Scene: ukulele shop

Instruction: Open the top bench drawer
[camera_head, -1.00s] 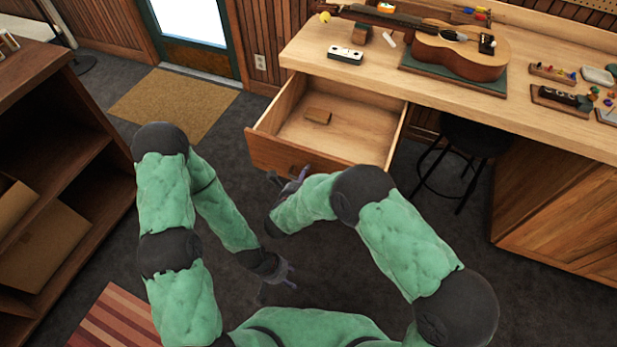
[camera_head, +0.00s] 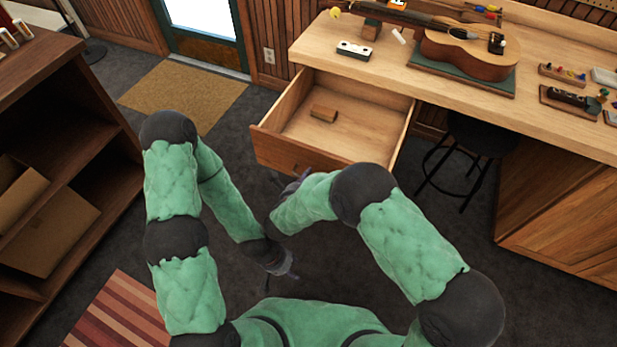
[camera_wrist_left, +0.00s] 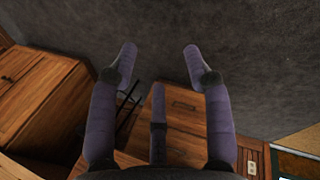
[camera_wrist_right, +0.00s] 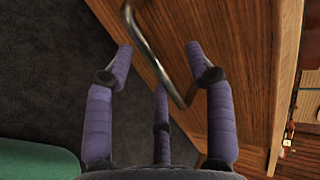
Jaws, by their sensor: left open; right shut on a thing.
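The bench drawer (camera_head: 340,140) is pulled well out from under the bench top, with bare wood showing inside. A small wooden block (camera_head: 323,113) lies in it. My right gripper (camera_head: 293,187) is at the drawer's front face. My left gripper (camera_head: 284,268) is open and empty, low over the floor and apart from the drawer. Its spread fingers show in the left wrist view (camera_wrist_left: 160,60).
The bench top (camera_head: 420,85) carries a ukulele (camera_head: 465,50) on a green mat and small tools. A black stool (camera_head: 470,140) stands right of the drawer. A shelf unit (camera_head: 70,120) is at the left. Grey floor and a tan mat (camera_head: 185,95) lie between.

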